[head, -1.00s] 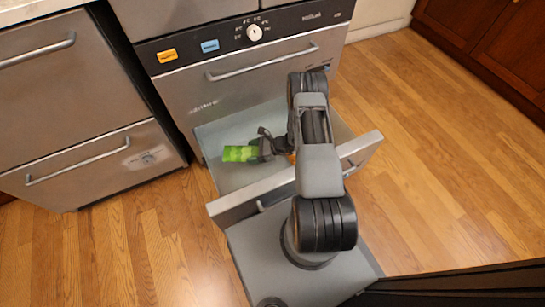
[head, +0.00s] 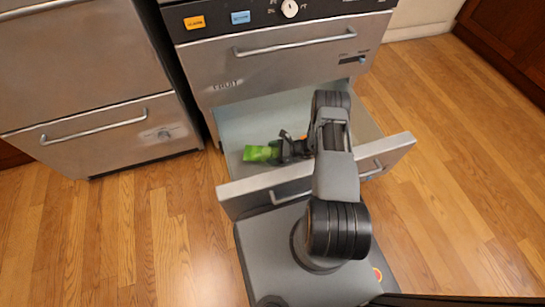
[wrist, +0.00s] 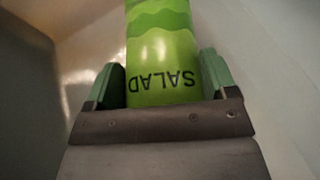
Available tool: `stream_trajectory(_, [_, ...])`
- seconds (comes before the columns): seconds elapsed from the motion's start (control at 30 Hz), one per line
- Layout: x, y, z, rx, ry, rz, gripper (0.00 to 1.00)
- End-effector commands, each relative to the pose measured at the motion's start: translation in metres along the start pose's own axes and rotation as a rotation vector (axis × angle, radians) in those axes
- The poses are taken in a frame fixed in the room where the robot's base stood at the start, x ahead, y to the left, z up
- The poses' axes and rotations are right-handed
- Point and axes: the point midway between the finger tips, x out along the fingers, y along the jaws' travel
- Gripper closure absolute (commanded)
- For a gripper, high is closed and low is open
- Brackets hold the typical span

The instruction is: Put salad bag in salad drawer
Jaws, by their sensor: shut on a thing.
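The salad bag (head: 259,154) is a green pack with wavy light bands and the word SALAD. My gripper (head: 281,151) is shut on its near end, inside the open drawer (head: 234,119). In the wrist view the bag (wrist: 163,65) sits between the two green-padded fingers of my gripper (wrist: 163,88), and its lettering is upside down. The drawer is pulled out, with pale inner walls and a steel front. Whether the bag touches the drawer floor I cannot tell. My arm hides the right part of the drawer.
A steel upper front with a bar handle (head: 300,47) and a dial panel (head: 337,12) stands above the drawer. Another steel unit (head: 103,133) is at the left, shut. Wooden floor (head: 120,240) is clear on both sides.

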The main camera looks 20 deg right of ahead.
Motion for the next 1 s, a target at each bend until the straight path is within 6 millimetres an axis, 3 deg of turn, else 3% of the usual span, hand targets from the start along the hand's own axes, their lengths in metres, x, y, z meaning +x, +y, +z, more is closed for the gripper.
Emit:
stream_trajectory(0.13, [0.009,0.0,-0.022,0.001,-0.001,0.0,0.51])
stream_trajectory(0.57, [0.01,0.0,-0.025,0.001,-0.001,0.0,0.51])
stream_trajectory(0.6, [0.01,0.0,-0.024,0.001,0.0,0.0,0.18])
stream_trajectory(0.8, [0.01,0.0,-0.024,0.001,0.0,0.0,0.0])
stream_trajectory(1.0, [0.01,0.0,-0.024,0.0,0.0,0.0,0.0])
